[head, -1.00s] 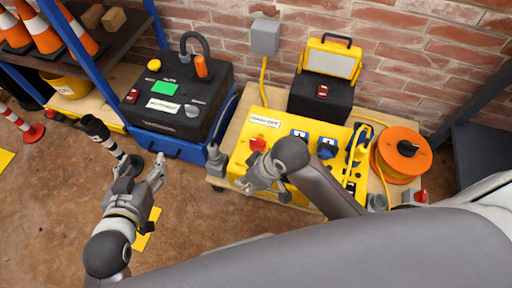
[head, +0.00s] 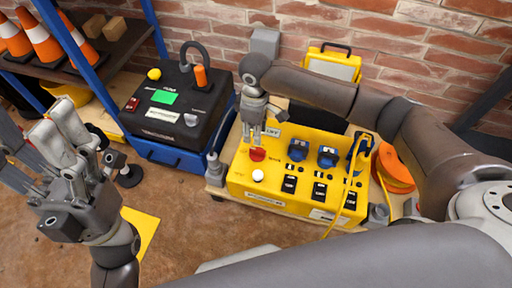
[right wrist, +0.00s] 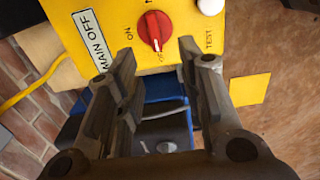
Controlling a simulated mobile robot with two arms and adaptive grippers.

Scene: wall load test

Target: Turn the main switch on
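The main switch is a red rotary knob (head: 257,154) on the left part of the yellow power box (head: 300,207). In the right wrist view the knob (right wrist: 153,27) has a white mark pointing towards OFF, with ON and TEST printed on either side. A label beside it reads MAIN OFF (right wrist: 90,45). My right gripper (head: 250,138) points down just behind and above the knob; in the wrist view its fingers (right wrist: 158,78) are apart, with nothing between them. My left gripper (head: 62,130) is raised at the left, fingers apart and empty.
A white button (head: 258,176) sits in front of the knob, and blue sockets (head: 298,150) lie to its right. A black-and-blue case (head: 180,108) stands left of the box. An orange cable reel (head: 391,168) stands at right, partly behind my right arm.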

